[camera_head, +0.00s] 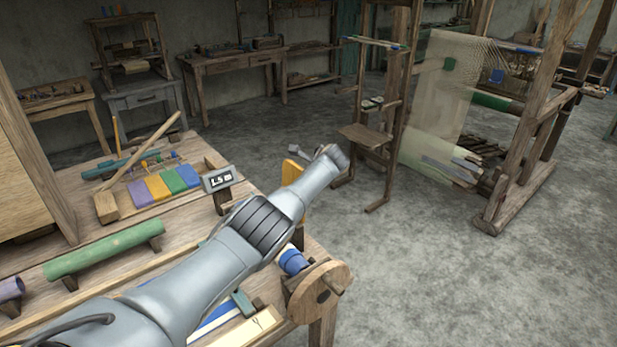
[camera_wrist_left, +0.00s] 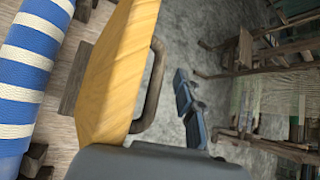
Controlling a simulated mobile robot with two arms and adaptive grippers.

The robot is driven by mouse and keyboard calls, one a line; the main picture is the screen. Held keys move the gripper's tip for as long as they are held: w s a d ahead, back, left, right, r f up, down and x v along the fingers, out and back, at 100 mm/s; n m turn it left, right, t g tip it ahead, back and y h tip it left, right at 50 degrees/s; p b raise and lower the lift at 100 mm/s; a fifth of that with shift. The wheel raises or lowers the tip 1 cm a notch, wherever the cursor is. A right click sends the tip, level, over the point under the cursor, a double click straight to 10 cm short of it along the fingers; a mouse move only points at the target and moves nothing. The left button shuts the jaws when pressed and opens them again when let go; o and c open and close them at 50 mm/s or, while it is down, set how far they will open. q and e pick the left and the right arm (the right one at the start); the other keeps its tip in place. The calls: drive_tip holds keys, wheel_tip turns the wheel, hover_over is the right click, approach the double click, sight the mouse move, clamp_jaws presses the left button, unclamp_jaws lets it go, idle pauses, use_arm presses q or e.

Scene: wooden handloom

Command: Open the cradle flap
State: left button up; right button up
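The yellow wooden flap (camera_head: 292,172) stands up behind my left forearm at the right edge of the workbench, and the arm hides its middle. In the left wrist view the flap (camera_wrist_left: 118,75) rises close in front of the camera, with a dark curved handle (camera_wrist_left: 153,88) on its right side. My left gripper (camera_head: 325,155) is at the end of the arm, beside the flap's upper part. In the left wrist view its blue-grey finger parts (camera_wrist_left: 188,108) are right of the handle, with a gap between. Their full spread is not clear. My right gripper is out of view.
A blue-and-white striped cloth roll (camera_wrist_left: 28,65) lies left of the flap; its blue end (camera_head: 292,262) shows beside a round wooden wheel (camera_head: 318,291). A small display reading 1.5 (camera_head: 217,179), coloured blocks (camera_head: 159,187) and a green roller (camera_head: 103,249) are on the bench.

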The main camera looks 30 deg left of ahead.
use_arm(q)
drive_tip(key=v, duration=1.2)
idle(0.3)
idle(0.4)
